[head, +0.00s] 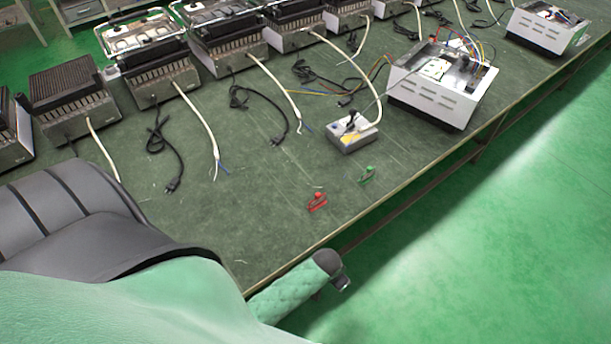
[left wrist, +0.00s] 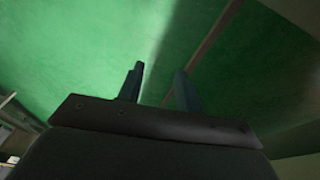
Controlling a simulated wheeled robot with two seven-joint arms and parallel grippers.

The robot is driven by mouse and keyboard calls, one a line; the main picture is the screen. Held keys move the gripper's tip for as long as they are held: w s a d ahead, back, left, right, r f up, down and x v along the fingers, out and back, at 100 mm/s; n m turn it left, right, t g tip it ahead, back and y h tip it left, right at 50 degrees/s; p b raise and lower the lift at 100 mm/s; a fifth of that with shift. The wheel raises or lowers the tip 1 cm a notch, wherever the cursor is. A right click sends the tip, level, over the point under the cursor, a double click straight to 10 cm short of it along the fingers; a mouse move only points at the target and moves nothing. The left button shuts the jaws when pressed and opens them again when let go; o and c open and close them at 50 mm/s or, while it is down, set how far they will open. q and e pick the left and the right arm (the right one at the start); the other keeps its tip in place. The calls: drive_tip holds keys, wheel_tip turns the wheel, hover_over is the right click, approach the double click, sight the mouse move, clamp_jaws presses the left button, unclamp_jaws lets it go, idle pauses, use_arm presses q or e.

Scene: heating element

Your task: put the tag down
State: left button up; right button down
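A red tag (head: 317,202) lies on the dark green bench top (head: 240,210), near its front edge. A green tag (head: 367,174) lies just behind it and to the right. Both lie apart from each other, with no gripper touching them. My left gripper (left wrist: 160,72) is open in the left wrist view. Its two dark fingers stand apart with nothing between them and green floor behind. In the head view, a dark arm end of mine shows by the bench's front edge, below the red tag; its fingers cannot be made out. My right gripper does not show.
A small grey box (head: 352,133) with a cable stands behind the tags. A white open unit (head: 437,85) with wires stands to its right. Several dark heaters (head: 160,80) line the back, their cables trailing forward. Bench surface around the tags is clear. Green floor (head: 480,240) lies beyond the bench edge.

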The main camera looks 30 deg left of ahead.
use_arm(q)
drive_tip(key=s+a+f, duration=0.1)
drive_tip(key=s+f, duration=0.3)
drive_tip(key=s, duration=0.3)
drive_tip(key=s+a+f, duration=0.1)
drive_tip(key=s+f, duration=0.3)
drive_tip(key=s, duration=0.3)
drive_tip(key=shift+s+a+n+g+y, duration=0.2)
drive_tip(key=shift+a+n+g+y, duration=0.1)
drive_tip(key=shift+g+y, duration=0.1)
